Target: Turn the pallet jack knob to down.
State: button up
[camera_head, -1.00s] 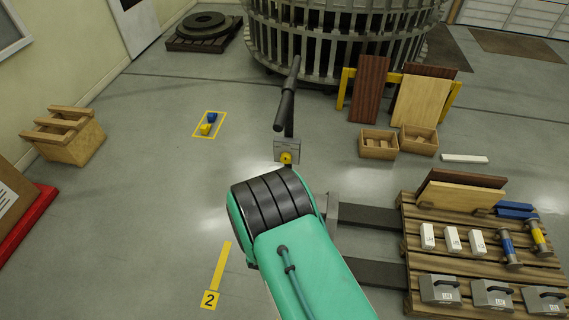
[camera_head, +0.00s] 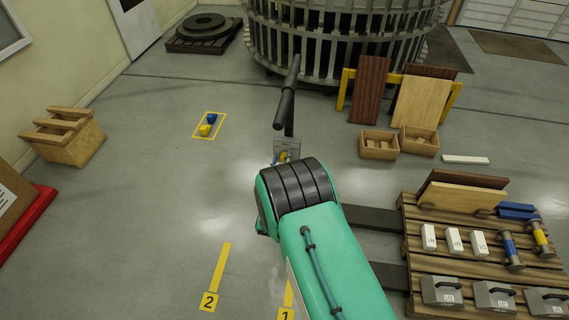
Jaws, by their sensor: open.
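The pallet jack's dark handle (camera_head: 286,98) stands upright near the middle of the view. Below it is a small grey plate (camera_head: 290,145) with the yellow knob (camera_head: 284,156). The lower part of the knob is hidden behind my arm, so I cannot tell which way the knob points. My green arm with its black ringed joint reaches up from the bottom of the view and ends just below the plate. My gripper is hidden behind this arm. I cannot see whether it touches the knob.
The jack's dark forks (camera_head: 385,218) run under a wooden pallet (camera_head: 412,240) loaded with weights and parts. Wooden boxes (camera_head: 380,152) and leaning boards stand to the right. Blue and yellow blocks (camera_head: 206,128) lie on a marked floor square to the left. Open floor lies left.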

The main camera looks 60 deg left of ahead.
jog(key=c, duration=1.1)
jog(key=shift+b, duration=0.3)
jog(key=shift+c, duration=0.2)
jog(key=shift+w+r+m+b, duration=0.1)
jog(key=shift+m+b, duration=1.45)
jog(key=shift+m, duration=0.95)
jog(key=shift+w+r+m+b, duration=0.1)
jog(key=shift+m+b, duration=1.45)
jog(key=shift+m, duration=0.95)
jog(key=o, duration=1.1)
jog(key=shift+o, duration=0.2)
jog(key=shift+f, duration=0.15)
jog(key=shift+s, duration=0.1)
